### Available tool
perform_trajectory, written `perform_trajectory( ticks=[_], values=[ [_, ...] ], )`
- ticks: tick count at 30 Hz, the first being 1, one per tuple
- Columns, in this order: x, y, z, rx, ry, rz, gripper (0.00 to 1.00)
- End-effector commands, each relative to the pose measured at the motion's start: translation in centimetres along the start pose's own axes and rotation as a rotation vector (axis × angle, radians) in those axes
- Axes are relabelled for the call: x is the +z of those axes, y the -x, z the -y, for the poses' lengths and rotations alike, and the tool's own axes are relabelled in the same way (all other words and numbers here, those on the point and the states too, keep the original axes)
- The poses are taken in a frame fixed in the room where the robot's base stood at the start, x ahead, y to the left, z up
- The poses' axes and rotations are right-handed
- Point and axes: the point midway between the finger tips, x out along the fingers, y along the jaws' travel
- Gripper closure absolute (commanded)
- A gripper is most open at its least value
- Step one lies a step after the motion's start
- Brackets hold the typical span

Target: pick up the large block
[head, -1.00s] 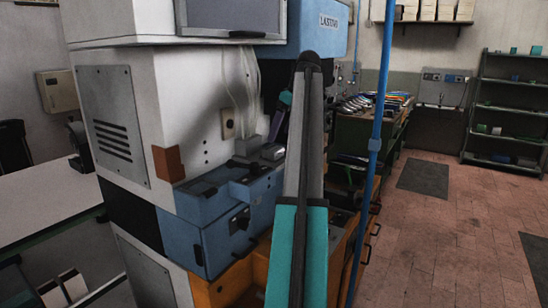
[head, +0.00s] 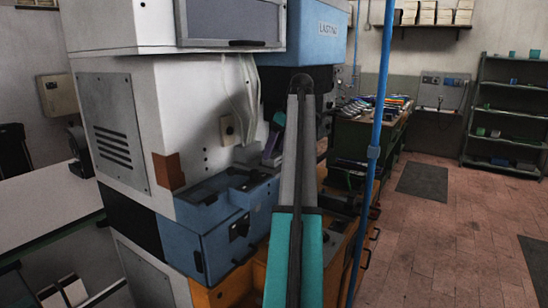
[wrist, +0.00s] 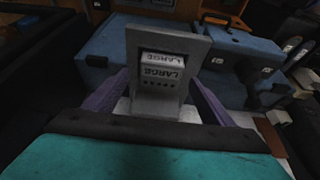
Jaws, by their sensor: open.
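The large block (wrist: 142,98) is a grey piece with pale labels reading "LARGE"; it fills the middle of the wrist view. My gripper (wrist: 157,82) is open, with one purple finger on the left of the block and one on the right. I cannot tell whether either finger touches it. In the head view my gripper (head: 272,140) is down at the blue ledge of the machine, behind my arm. I cannot make out the block clearly there.
The blue and white machine (head: 120,72) stands close on the left, its blue housing (head: 332,30) overhanging my gripper. A blue vertical pole (head: 377,120) stands right of my arm. A bench with tools (head: 360,135) is behind. The floor at right is open.

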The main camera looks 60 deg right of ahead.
Motion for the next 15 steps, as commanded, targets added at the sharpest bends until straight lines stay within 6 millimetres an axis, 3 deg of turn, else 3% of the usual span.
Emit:
perform_trajectory(
  ticks=[6, 15],
  values=[
    [0.0, -1.5, 0.1, -0.001, 0.000, 0.001, 0.23],
    [0.0, -1.6, 0.1, 0.000, 0.001, 0.001, 0.23]
  ],
)
